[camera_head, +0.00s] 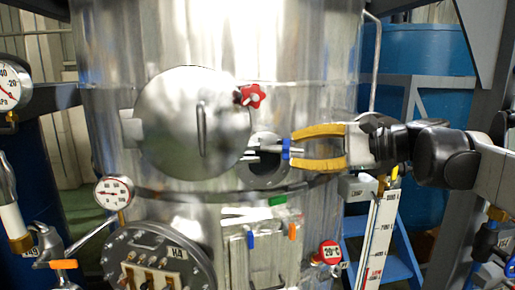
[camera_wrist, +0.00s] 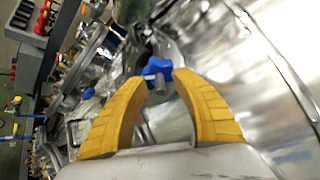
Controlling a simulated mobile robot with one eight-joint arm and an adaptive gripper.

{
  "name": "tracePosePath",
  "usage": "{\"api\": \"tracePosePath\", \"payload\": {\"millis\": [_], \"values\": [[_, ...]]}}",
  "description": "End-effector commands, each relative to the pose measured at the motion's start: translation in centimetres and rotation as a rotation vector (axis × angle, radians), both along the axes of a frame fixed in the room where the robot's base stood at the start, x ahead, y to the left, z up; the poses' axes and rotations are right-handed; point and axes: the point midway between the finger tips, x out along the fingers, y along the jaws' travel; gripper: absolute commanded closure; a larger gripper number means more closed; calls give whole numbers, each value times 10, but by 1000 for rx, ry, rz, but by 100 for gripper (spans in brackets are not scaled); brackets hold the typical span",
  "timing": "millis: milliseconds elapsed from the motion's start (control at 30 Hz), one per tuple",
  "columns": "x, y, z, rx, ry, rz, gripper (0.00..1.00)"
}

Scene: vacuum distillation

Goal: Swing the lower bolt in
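The round steel hatch door (camera_head: 180,110) with a vertical handle is on the front of the large tank in the head view. The lower bolt (camera_head: 268,148) lies roughly level at the door's right side, with a blue knob (camera_head: 286,149) on its outer end. The upper bolt has a red star knob (camera_head: 253,96) at the door's upper right. My gripper (camera_head: 293,149) comes from the right with its yellow fingers apart, tips above and below the blue knob. In the wrist view the blue knob (camera_wrist: 158,68) sits between the fingertips (camera_wrist: 160,78); firm contact cannot be seen.
A round dark port (camera_head: 268,174) is behind the lower bolt. Below are a flanged cover (camera_head: 150,262) and a panel with coloured handles (camera_head: 262,250). Gauges (camera_head: 113,193) and piping are at the left. A level scale (camera_head: 378,240) stands below my wrist.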

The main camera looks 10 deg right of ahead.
Motion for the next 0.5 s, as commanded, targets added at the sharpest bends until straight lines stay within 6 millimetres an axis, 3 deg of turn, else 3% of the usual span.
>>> {"api": "tracePosePath", "payload": {"millis": [100,200,500], "values": [[0,0,0,0,0,0,68],[0,0,0,0,0,0,98],[0,-1,0,0,0,-1,100]]}}
